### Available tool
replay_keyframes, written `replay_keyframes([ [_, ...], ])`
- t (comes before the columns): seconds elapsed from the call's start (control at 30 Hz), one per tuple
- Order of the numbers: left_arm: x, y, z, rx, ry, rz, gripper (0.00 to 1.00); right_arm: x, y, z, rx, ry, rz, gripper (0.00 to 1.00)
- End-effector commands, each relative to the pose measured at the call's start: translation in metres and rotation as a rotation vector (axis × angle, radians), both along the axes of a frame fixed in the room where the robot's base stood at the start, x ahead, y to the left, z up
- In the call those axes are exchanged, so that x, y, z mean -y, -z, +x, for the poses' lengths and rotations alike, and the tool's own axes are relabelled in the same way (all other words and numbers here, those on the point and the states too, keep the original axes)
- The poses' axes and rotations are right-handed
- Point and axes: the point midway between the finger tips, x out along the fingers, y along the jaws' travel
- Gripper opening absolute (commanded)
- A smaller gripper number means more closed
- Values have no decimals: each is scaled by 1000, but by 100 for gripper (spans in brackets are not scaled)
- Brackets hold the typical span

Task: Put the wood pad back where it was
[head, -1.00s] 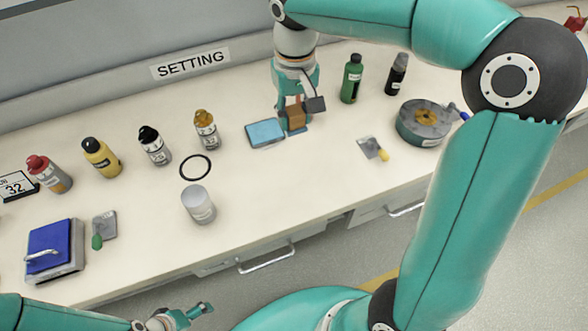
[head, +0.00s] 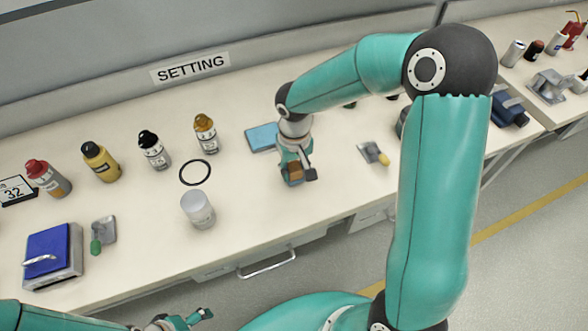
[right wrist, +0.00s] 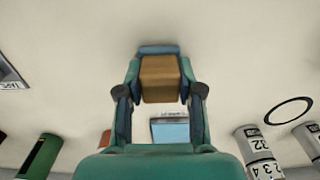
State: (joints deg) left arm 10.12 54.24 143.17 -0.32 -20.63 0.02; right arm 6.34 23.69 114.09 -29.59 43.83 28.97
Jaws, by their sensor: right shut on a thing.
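The wood pad (head: 295,171) is a small brown block. It sits between the fingers of my right gripper (head: 293,180), which is shut on it. In the right wrist view, the wood pad (right wrist: 160,79) is between the blue fingertips (right wrist: 160,52). I cannot tell how high it is above the worktop. A flat light-blue pad (head: 261,137) lies behind and left of the right gripper. A black ring outline (head: 195,172) lies on the worktop further left. My left gripper (head: 203,316) is low in front of the worktop, small in view; its jaws are unclear.
Several bottles, including a yellow one (head: 101,160), stand along the back left. A grey plate tool with a yellow tip (head: 373,153) lies to the right. The worktop around the right gripper is clear.

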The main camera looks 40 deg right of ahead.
Motion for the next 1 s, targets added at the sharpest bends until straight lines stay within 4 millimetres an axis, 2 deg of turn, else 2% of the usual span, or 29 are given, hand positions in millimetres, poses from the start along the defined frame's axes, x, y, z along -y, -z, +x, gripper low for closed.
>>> replay_keyframes([
  [0.4, 0, 4, 0, 0, 0, 0, 89, 0, 8, 0, 1, 0, 1, 0],
  [0.43, 0, 2, 0, 0, 0, 0, 89, 0, 7, 0, 1, 0, 1, 41],
  [0.57, 0, 2, 0, 0, 0, 0, 89, 0, 6, 0, 1, 1, 0, 61],
  [0.87, 0, 1, 0, 0, 0, 0, 89, 1, 5, 0, 1, 1, 0, 61],
  [1.0, 0, 0, 0, 0, 0, 0, 89, 1, -1, 0, 3, 2, -1, 61],
])
